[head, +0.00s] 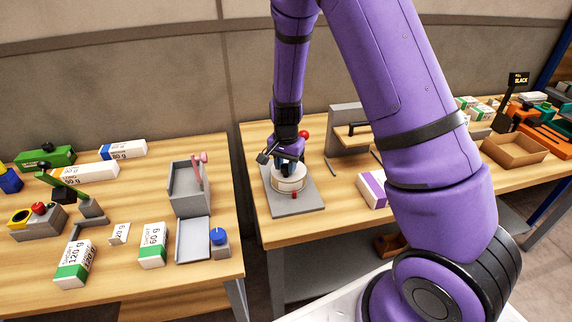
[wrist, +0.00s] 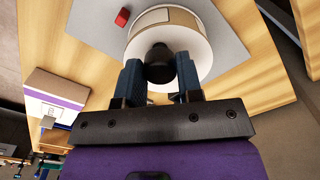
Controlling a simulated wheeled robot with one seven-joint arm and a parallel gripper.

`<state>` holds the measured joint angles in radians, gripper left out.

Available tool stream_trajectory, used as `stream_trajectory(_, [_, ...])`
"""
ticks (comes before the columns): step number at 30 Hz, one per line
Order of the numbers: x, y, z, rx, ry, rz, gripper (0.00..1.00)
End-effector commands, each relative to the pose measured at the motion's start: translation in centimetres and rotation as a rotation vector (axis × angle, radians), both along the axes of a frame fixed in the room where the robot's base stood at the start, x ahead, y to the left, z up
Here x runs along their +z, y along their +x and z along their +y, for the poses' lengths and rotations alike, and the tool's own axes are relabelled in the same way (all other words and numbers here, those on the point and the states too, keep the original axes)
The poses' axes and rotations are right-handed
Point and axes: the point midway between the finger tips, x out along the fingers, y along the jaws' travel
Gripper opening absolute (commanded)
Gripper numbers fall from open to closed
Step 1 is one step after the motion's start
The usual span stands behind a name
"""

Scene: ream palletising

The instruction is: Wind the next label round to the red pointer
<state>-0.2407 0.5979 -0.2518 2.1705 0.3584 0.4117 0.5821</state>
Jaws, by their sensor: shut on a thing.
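A round cream label drum (head: 289,185) sits on a grey plate (head: 297,207) on the right-hand table. The drum also shows in the wrist view (wrist: 203,45), with a dark knob (wrist: 158,66) on top. My gripper (head: 286,165) is above the drum, its blue fingers closed on the two sides of the knob in the wrist view (wrist: 159,76). The small red pointer (head: 294,195) stands at the drum's front edge; in the wrist view (wrist: 122,17) it is left of the drum, apart from it. A brown-edged white label (wrist: 168,17) shows on the drum's side, right of the pointer.
A purple and white ream (head: 373,189) lies right of the plate. A grey stand (head: 346,118) is behind it. An open cardboard box (head: 514,150) is further right. The left table holds several reams, a grey tray (head: 193,241) and a blue button (head: 217,236). A gap separates the tables.

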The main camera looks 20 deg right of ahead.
Motion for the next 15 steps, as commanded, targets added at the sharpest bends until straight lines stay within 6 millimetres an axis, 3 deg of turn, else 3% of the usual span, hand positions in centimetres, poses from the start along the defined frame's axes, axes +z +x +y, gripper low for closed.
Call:
stream_trajectory(2, [0.03,0.04,0.00,0.001,0.000,-0.001,0.10])
stream_trajectory(3, [0.03,0.04,0.00,0.001,0.000,-0.001,0.36])
stream_trajectory(6, [0.03,0.04,0.00,0.001,0.000,-0.001,0.59])
stream_trajectory(15, [0.13,0.02,0.01,0.002,0.001,-0.001,0.59])
